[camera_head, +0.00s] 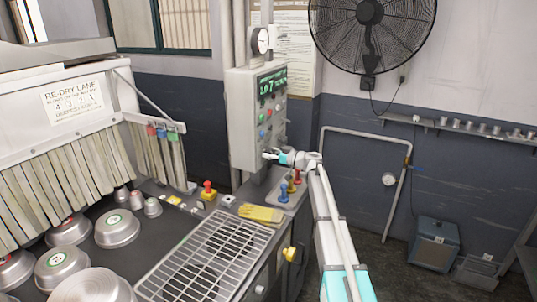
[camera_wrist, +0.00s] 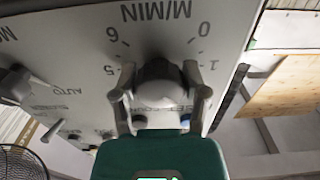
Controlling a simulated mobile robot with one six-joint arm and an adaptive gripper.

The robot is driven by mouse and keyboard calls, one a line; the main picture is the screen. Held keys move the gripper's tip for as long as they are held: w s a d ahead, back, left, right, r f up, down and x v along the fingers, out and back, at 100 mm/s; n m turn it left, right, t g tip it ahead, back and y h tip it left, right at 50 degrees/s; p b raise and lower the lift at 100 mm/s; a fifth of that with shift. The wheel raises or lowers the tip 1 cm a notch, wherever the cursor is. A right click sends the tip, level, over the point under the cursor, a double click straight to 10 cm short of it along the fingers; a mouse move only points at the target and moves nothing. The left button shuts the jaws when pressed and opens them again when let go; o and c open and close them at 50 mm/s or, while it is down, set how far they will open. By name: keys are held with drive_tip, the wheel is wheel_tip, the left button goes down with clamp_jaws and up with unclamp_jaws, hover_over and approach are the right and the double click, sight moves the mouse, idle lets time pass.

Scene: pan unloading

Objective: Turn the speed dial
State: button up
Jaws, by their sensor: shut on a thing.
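The speed dial (camera_wrist: 160,72) is a grey knob on the light panel, with "M/MIN" and the numbers 0, 1, 5 and 6 around it. My gripper (camera_wrist: 160,85) has one finger on each side of the dial and is shut on it. The dial's pointer is not clear in the wrist view. In the head view my gripper (camera_head: 270,156) reaches the lower part of the control box (camera_head: 242,120), and I cannot make out the dial there. A green display (camera_head: 271,84) is on the box's upper face.
A selector knob marked "AUTO" (camera_wrist: 17,85) sits beside the dial on the panel. Below the box are red, yellow and blue levers (camera_head: 290,185) and yellow gloves (camera_head: 261,213). A wire grid (camera_head: 205,258) and several metal pans (camera_head: 117,229) lie on the left.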

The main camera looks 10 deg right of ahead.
drive_tip(key=shift+m, duration=0.4)
drive_tip(key=m, duration=0.3)
drive_tip(key=shift+d, duration=0.1)
drive_tip(key=m, duration=0.5)
idle(0.5)
drive_tip(key=o, duration=1.1)
drive_tip(key=shift+o, duration=0.2)
drive_tip(key=shift+s, duration=0.15)
